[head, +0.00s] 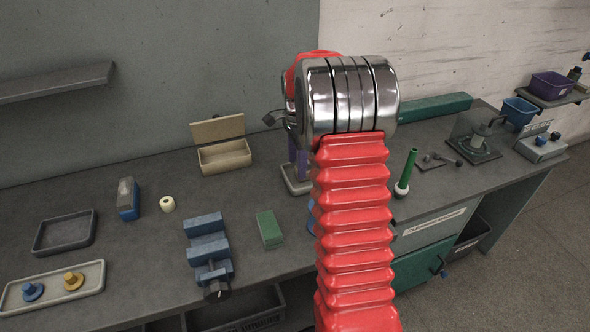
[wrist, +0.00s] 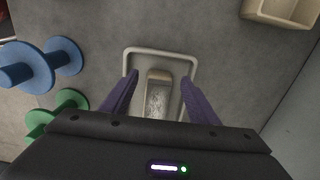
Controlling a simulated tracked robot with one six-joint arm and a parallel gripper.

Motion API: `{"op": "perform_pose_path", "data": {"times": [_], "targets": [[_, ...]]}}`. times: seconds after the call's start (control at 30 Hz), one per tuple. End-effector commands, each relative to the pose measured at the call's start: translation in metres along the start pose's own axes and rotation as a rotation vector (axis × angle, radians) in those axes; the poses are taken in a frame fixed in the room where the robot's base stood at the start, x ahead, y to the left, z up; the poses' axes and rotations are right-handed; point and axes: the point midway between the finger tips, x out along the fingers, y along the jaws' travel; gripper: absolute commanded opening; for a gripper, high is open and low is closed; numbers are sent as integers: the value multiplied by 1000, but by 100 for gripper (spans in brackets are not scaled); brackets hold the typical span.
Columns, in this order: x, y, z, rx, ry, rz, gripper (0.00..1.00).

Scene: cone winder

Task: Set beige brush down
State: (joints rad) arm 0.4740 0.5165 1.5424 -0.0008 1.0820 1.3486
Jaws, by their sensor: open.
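The beige brush (wrist: 158,90) shows in the wrist view as a narrow block with a beige end and a speckled grey face. It appears to lie inside a pale shallow tray (wrist: 132,57). My gripper (wrist: 159,82) is open, with one purple finger on each side of the brush and visible gaps between. In the head view my gripper (head: 298,163) is over the same tray (head: 294,187), partly behind my red arm. The brush cannot be made out there, and its near end is hidden in the wrist view.
An open beige box (head: 224,157) is behind left. A green block (head: 269,229) and a blue vise (head: 208,247) are in front.

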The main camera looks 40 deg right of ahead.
Motion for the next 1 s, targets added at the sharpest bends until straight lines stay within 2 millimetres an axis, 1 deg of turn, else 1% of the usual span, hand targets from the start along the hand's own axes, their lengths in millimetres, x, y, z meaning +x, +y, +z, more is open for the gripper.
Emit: {"op": "perform_pose_path", "data": {"times": [0.03, 0.3, 0.4, 0.5, 0.63, 1.0], "targets": [[-10, -1, 0, 0, 1, -4, 54], [-57, -1, 0, 0, 1, -3, 54], [-72, -1, 0, 0, 1, -3, 54], [-82, 0, 0, 0, 1, -2, 54], [-88, 0, 0, 0, 0, 0, 54], [-88, 0, 0, 0, 0, 0, 54]]}}
